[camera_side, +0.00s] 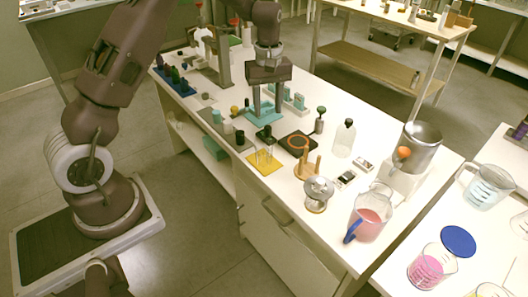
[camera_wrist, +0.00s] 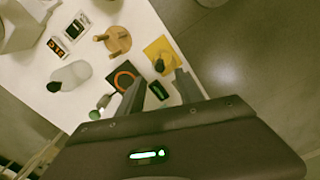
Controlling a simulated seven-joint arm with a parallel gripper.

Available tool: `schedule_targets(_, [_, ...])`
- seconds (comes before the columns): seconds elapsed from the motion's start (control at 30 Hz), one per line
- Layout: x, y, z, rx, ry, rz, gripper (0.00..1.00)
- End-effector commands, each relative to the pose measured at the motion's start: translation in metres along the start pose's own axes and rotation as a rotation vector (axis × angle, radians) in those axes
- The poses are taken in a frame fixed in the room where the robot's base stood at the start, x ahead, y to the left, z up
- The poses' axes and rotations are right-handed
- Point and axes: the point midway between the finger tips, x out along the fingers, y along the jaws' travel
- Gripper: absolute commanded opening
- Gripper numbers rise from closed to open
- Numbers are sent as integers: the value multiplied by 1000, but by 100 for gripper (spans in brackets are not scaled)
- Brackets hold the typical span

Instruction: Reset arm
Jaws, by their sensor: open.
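My gripper (camera_side: 267,108) hangs over the white work table (camera_side: 225,165), pointing down, with its two fingers apart. In the wrist view my gripper (camera_wrist: 160,82) shows both fingers spread, and a small dark item with a green top (camera_wrist: 158,91) appears between them. Nothing is visibly held. In the side view a dark green-black item (camera_side: 266,135) stands on the table just in front of and below the fingers. Teal pieces (camera_side: 262,112) show around the fingertips, so the exact height above the table is hard to tell.
Near the gripper are a yellow mat (camera_side: 262,166), a dark pad with an orange ring (camera_side: 297,142), a wooden stand (camera_side: 307,167) and a green-topped bottle (camera_side: 320,118). A clear bottle (camera_side: 343,141) and a pink-filled jug (camera_side: 368,220) stand to the right. Coloured bottles (camera_side: 174,77) stand far left.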

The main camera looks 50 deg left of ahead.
Motion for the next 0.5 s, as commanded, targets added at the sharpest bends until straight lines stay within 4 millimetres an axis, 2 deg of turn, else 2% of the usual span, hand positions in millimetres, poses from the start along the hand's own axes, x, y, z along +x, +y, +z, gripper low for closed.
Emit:
schedule_targets(0.07, [-16,-1,8,30,2,21,42])
schedule_targets(0.17, [-70,-13,40,156,16,92,42])
schedule_targets(0.23, [-115,-34,75,299,40,154,42])
schedule_targets(0.3, [-151,-62,112,454,79,208,42])
schedule_targets(0.4, [-182,-110,161,679,161,266,42])
schedule_targets(0.5, [-191,-159,200,883,261,296,42])
